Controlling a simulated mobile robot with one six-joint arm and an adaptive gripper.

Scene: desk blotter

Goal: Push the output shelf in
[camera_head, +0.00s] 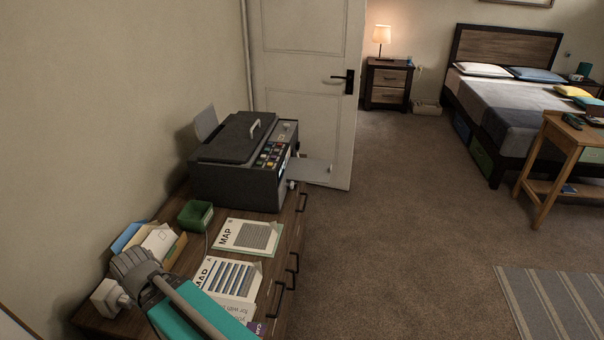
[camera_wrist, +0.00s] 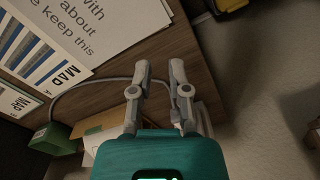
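The output shelf (camera_head: 309,170) is a thin light grey panel. It sticks out to the right from the front of the dark grey printer (camera_head: 235,170), over the front edge of the desk, in the head view. The shelf is not seen in the wrist view. My gripper (camera_wrist: 159,68) shows in the wrist view with its two grey fingers apart and nothing between them, above the wooden desk top. In the head view my teal and grey arm is at the bottom left, well short of the printer and shelf. The fingers cannot be made out there.
Map sheets (camera_head: 248,237), a green box (camera_head: 195,215) and a box of papers (camera_head: 158,240) lie on the desk (camera_head: 285,225) between my arm and the printer. A white adapter (camera_head: 108,297) with a cable is near my arm.

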